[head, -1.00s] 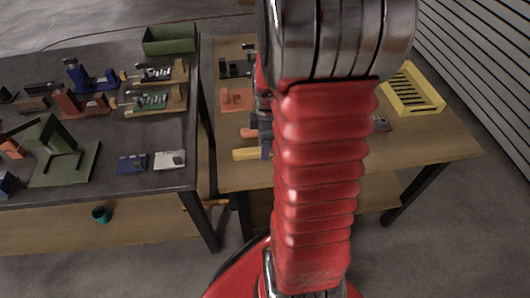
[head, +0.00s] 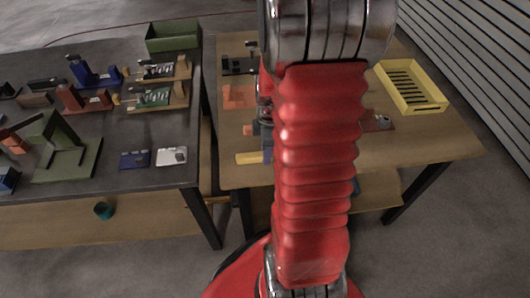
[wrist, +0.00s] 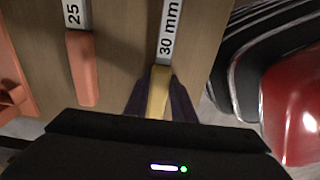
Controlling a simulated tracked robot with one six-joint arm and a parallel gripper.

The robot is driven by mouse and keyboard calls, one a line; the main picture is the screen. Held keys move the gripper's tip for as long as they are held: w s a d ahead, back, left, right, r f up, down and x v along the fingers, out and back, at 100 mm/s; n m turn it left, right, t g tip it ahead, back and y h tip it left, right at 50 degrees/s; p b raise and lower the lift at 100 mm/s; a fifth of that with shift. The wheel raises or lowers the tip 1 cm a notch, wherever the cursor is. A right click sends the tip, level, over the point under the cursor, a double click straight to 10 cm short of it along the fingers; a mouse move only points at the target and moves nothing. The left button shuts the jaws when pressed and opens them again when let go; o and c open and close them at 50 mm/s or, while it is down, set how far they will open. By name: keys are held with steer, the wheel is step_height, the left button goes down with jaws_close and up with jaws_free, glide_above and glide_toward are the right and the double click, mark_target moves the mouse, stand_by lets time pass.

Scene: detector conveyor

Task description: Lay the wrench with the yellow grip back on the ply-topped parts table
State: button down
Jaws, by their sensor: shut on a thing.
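The wrench with the yellow grip shows in the wrist view (wrist: 159,96), its steel shank marked "30 mm" pointing away from me. My gripper (wrist: 158,86) has its dark fingers on both sides of the yellow grip and is shut on it. In the head view the yellow grip (head: 248,158) shows over the near left part of the ply-topped parts table (head: 430,140). The rest of the wrench is hidden there by my arm. I cannot tell whether the wrench touches the ply or hangs just above it.
An orange-gripped wrench marked "25" (wrist: 83,70) lies left of the held one. An orange part (head: 240,96) and a yellow slotted tray (head: 412,87) are on the parts table. A dark table (head: 120,180) with several fixtures stands at left, across a narrow gap.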

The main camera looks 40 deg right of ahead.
steer(key=c, duration=1.5)
jaws_free()
steer(key=r, duration=1.2)
steer(key=shift+s+d, duration=0.2)
steer(key=shift+d, duration=0.05)
steer(key=s+a+r+m+t, duration=0.1)
steer(key=s+a+r+m, duration=0.1)
steer(key=a, duration=0.5)
steer(key=s+a+r+m+t, duration=0.1)
steer(key=a+r+m+t, duration=0.1)
steer(key=a+r+m, duration=0.3)
steer(key=s+a+r+m+t, duration=0.2)
steer(key=a+r+m, duration=0.2)
steer(key=a, duration=0.7)
steer(key=shift+v, duration=0.95)
steer(key=shift+w, duration=0.1)
